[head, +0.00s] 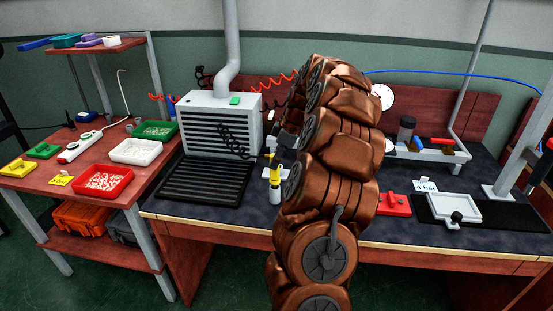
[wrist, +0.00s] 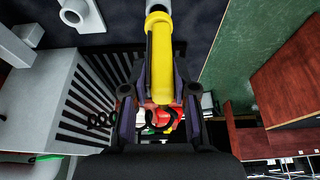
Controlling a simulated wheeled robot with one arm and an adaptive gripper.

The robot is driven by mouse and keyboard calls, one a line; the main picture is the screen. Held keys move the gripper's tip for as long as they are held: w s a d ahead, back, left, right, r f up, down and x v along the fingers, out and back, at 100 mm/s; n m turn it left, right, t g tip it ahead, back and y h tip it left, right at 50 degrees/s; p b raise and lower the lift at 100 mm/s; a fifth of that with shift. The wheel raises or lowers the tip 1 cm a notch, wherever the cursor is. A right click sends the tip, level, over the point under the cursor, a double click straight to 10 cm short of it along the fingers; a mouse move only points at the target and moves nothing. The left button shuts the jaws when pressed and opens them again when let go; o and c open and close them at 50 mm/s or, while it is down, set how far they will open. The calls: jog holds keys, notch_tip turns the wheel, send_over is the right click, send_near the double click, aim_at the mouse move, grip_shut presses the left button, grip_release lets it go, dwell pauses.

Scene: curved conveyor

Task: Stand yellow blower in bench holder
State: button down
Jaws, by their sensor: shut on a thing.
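The yellow blower (head: 275,173) is held roughly upright above the dark bench, with its pale lower end pointing down. In the wrist view the blower (wrist: 161,48) lies between the two fingers of my gripper (wrist: 161,82), which is shut on it. The gripper (head: 276,156) is partly hidden by my arm in the head view. I cannot clearly pick out the bench holder. A white piece with a round opening (wrist: 73,12) shows at the upper left of the wrist view, apart from the blower; I cannot tell whether it is the holder.
A louvred grey extractor (head: 213,125) stands left of the blower, with a black slatted mat (head: 205,182) before it. A red block (head: 394,205) and a white fixture (head: 455,207) stand on the right. My arm hides the bench middle. A side table (head: 90,192) carries several trays.

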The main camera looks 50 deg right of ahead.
jog(key=shift+f+b, duration=0.7)
jog(key=shift+f, duration=0.4)
jog(key=c, duration=0.8)
grip_release()
jog(key=shift+c, duration=0.2)
jog(key=v, duration=1.2)
